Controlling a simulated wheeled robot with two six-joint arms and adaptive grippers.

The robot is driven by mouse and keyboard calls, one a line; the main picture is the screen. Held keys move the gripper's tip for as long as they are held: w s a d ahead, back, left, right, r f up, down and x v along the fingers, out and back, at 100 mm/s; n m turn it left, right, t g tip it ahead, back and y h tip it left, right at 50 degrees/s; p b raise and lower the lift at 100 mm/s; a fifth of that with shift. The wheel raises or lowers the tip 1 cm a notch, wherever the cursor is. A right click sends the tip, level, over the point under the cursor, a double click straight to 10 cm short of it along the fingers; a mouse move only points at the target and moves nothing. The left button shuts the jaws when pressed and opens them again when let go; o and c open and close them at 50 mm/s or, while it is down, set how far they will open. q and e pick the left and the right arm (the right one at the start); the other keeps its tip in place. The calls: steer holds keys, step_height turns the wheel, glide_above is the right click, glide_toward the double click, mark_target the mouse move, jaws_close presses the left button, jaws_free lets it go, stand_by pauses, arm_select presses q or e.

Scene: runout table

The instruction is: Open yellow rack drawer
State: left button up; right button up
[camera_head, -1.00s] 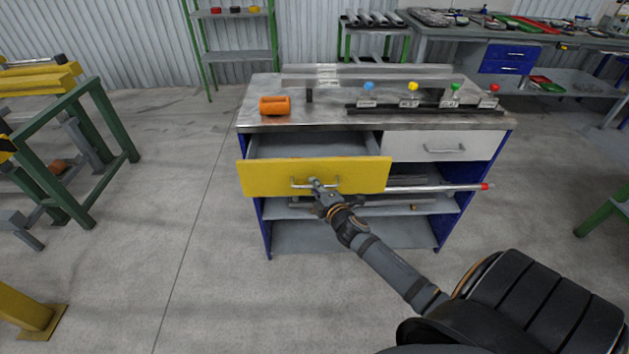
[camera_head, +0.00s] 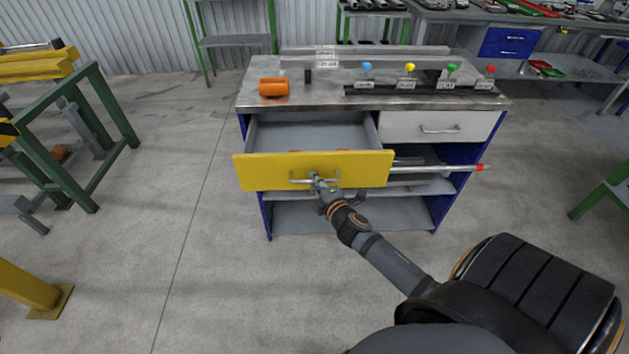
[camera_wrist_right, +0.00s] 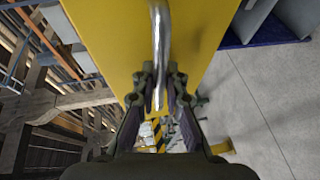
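The yellow drawer front (camera_head: 262,172) stands out from the left side of the workbench, and the grey inside of the drawer shows behind it. My right gripper (camera_head: 316,181) is at the handle. In the right wrist view the fingers of my right gripper (camera_wrist_right: 160,85) are closed around the handle bar from both sides. My left gripper is not in view.
The worktop (camera_head: 330,98) holds an orange cylinder (camera_head: 273,87) and a rail with coloured knobs. A white drawer (camera_head: 405,126) beside the yellow one is shut. A green-legged stand (camera_head: 85,140) is at left. The floor before the bench is clear.

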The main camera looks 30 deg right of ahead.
steer(key=o, duration=0.4)
steer(key=v, duration=1.2)
steer(key=shift+d, duration=0.1)
steer(key=s+d+f+m+g+h+p, duration=0.15)
steer(key=s+d+f+m+g, duration=0.35)
steer(key=f, duration=0.9)
steer(key=s+d+f+m+g+p, duration=0.35)
steer(key=s+f, duration=0.25)
steer(key=f, duration=0.7)
steer(key=s+a+f+m+g+y, duration=0.1)
steer(key=s+a+f+m+g, duration=0.1)
steer(key=s+a+f, duration=0.2)
steer(key=s+a+f+m+g+y+p, duration=0.1)
steer(key=s+a+f, duration=0.3)
steer(key=s, duration=0.6)
steer(key=s+a+f+m+g+y+p, duration=0.1)
steer(key=s+a+f+m+g, duration=0.2)
steer(key=s+f, duration=0.4)
steer(key=shift+s+a+f+m, duration=0.1)
steer(key=shift+a+f+m, duration=0.25)
steer(key=shift+a, duration=0.3)
